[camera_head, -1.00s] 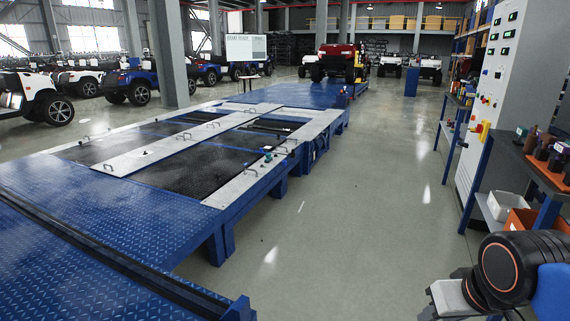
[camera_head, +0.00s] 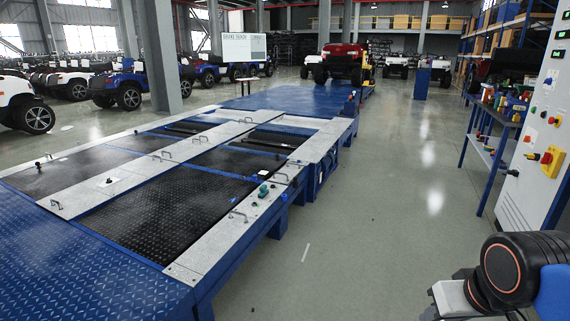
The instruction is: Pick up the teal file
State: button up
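I cannot pick out the teal file for certain. A small teal object (camera_head: 263,190) lies on the grey right-hand edge plate of the roller tester, too small to identify. Several small coloured items (camera_head: 508,104) stand on the workbench (camera_head: 486,112) at the right, and I cannot tell whether a file is among them. Part of my own arm shows at the bottom right corner. My gripper is not in view.
The blue roller tester (camera_head: 110,245) with raised handles fills the left and middle. A white control cabinet (camera_head: 535,165) with buttons stands at the right. Clear grey floor (camera_head: 390,220) runs between them. A red vehicle (camera_head: 342,62) stands at the far end.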

aim_at(263, 190)
jog(key=i, duration=1.8)
jog(key=i+u, duration=0.1)
jog(key=i, duration=0.65)
jog(key=i+l+u, duration=0.15)
jog(key=i, duration=0.55)
